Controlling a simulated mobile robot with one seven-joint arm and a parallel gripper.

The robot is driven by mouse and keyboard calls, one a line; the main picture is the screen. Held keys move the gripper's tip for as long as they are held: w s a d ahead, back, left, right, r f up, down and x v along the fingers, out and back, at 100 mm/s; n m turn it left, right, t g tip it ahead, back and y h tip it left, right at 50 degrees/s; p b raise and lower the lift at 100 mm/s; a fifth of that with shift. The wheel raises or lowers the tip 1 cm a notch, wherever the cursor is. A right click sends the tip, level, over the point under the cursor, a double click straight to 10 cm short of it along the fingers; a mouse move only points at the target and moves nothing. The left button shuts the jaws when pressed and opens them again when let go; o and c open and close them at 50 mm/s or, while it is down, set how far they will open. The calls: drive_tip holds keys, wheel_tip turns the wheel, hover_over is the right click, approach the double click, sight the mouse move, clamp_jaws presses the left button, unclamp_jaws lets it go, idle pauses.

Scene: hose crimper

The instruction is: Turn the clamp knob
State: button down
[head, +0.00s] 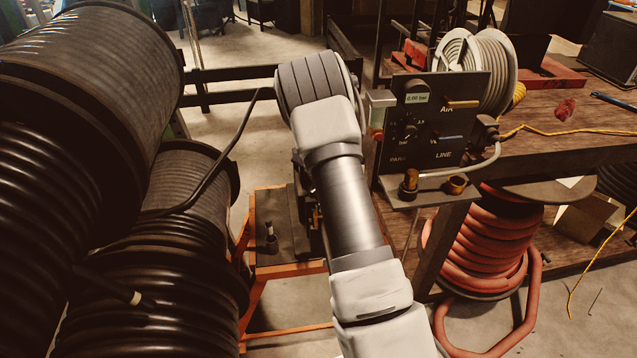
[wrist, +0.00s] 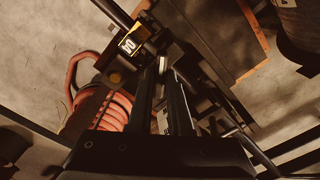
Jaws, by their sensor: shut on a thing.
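My gripper (wrist: 163,78) reaches up the middle of the wrist view, its two dark fingers close together. A small pale grey piece (wrist: 163,66) shows between the fingertips; I take it for the clamp knob, mostly hidden by the fingers. In the head view my arm covers the gripper and the knob. Part of the crimper's dark bench (head: 277,225) on an orange frame shows left of my arm.
Big black hose reels (head: 90,100) fill the left side. A dark gauge panel (head: 433,118) marked AIR and LINE stands close right of my arm. A red hose coil (head: 485,245) sits below the wooden bench (head: 560,120). It also shows in the wrist view (wrist: 112,108).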

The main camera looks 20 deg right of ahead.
drive_tip(key=shift+m, duration=0.8)
drive_tip(key=c, duration=0.8)
unclamp_jaws()
drive_tip(key=shift+c, duration=0.2)
wheel_tip(320, 180, up, 18)
drive_tip(key=p, duration=0.1)
drive_tip(key=shift+f, duration=0.25)
